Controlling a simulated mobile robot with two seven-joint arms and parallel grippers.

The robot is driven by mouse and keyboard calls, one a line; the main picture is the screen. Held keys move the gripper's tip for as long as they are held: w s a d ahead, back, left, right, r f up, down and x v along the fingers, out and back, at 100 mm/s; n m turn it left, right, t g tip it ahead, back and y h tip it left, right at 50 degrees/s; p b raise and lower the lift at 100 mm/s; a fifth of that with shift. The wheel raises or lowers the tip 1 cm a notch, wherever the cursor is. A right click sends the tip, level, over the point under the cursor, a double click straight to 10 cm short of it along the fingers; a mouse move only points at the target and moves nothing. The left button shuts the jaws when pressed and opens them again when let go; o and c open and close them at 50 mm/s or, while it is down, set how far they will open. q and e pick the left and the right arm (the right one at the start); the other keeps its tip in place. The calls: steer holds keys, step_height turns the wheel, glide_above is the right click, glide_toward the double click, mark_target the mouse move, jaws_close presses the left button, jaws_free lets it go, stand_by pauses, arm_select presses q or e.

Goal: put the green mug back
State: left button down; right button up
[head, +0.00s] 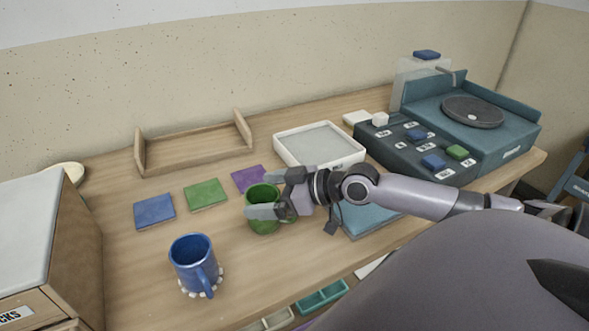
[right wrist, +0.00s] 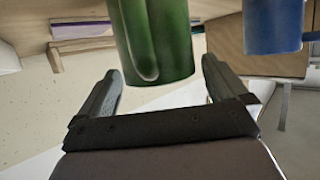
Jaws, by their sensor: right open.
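The green mug (head: 263,222) stands upright on the wooden table, in front of the purple square (head: 247,178). The green square (head: 206,194) lies bare to its left, beside the blue square (head: 154,210). My right gripper (head: 266,194) reaches in from the right, open, with one finger on each side of the green mug. In the right wrist view the green mug (right wrist: 176,45), its handle facing the camera, shows between and beyond the two fingertips. I cannot tell whether the fingers touch it. My left gripper is not in view.
A blue mug (head: 193,260) stands at the front left, on a pale scalloped coaster. A wooden cabinet (head: 75,245) borders the left. A white tray (head: 352,160), a dark button panel (head: 395,150) and a turntable unit (head: 510,135) stand at the right. A wooden rack (head: 193,155) is at the back.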

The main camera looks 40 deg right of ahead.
steer(key=v, duration=0.2)
steer(key=shift+s+d, duration=0.15)
steer(key=shift+s, duration=0.15)
steer(key=shift+v, duration=0.9)
steer(key=shift+s+d+r, duration=0.3)
steer(key=shift+s+r, duration=0.05)
steer(key=shift+s, duration=0.15)
steer(key=shift+s+d, duration=0.1)
steer(key=shift+s, duration=0.15)
steer(key=shift+v, duration=2.75)
steer(key=shift+w+r, duration=0.1)
steer(key=shift+w, duration=0.05)
steer(key=shift+d, duration=0.1)
